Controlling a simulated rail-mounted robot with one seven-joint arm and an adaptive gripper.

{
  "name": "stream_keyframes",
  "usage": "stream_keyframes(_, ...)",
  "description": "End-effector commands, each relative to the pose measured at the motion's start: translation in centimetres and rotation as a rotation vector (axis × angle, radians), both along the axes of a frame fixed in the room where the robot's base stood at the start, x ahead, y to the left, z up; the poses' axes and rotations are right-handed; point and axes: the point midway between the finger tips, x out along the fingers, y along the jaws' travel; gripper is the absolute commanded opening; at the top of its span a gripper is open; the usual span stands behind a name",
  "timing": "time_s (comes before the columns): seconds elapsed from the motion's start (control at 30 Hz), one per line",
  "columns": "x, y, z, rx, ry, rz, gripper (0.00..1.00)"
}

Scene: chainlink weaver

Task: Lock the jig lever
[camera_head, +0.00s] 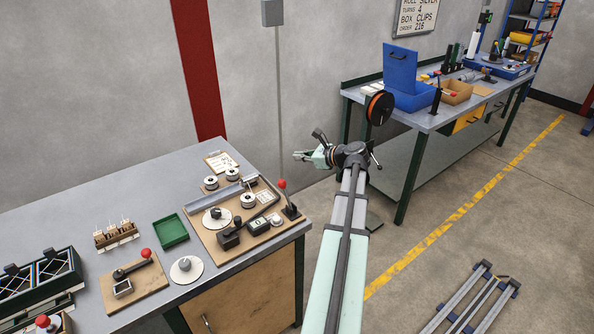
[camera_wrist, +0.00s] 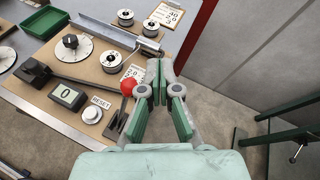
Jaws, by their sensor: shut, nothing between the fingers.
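Two levers with red balls show clearly, and I cannot tell for certain which is the jig lever. The other red-balled lever (camera_head: 146,254) leans over a smaller wooden board (camera_head: 158,280) at the front left. My gripper (camera_head: 297,156) is shut and empty, beyond the right end of the bench. In the wrist view its fingertips (camera_wrist: 161,64) meet just right of the nearer red ball, with no contact visible.
The larger board (camera_head: 207,238) carries spools, a dial, a counter (camera_wrist: 68,96) reading 0 and a RESET button (camera_wrist: 92,114). A green tray (camera_head: 171,231) and a white dial (camera_head: 186,269) lie between the boards. A second bench (camera_head: 420,125) stands behind at right.

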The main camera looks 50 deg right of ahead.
Motion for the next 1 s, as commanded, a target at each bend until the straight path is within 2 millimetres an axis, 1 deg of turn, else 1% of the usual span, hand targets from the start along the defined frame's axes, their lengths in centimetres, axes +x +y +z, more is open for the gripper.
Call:
stream_keyframes(0.1, -0.1, -0.6, 1.5, -0.002, -0.002, -0.001, 0.00)
stream_keyframes(0.2, -0.1, -1.0, 2.5, -0.001, -0.001, 0.000, 0.00)
stream_keyframes(0.4, -0.2, -1.2, 3.6, 0.001, 0.000, 0.000, 0.00)
stream_keyframes(0.9, -0.2, -1.2, 3.7, 0.001, 0.000, -0.001, 0.00)
stream_keyframes(0.97, -0.1, -1.2, 3.1, -0.002, 0.004, 0.003, 0.00)
stream_keyframes(1.0, 0.1, -1.1, 2.4, -0.006, 0.010, 0.008, 0.00)
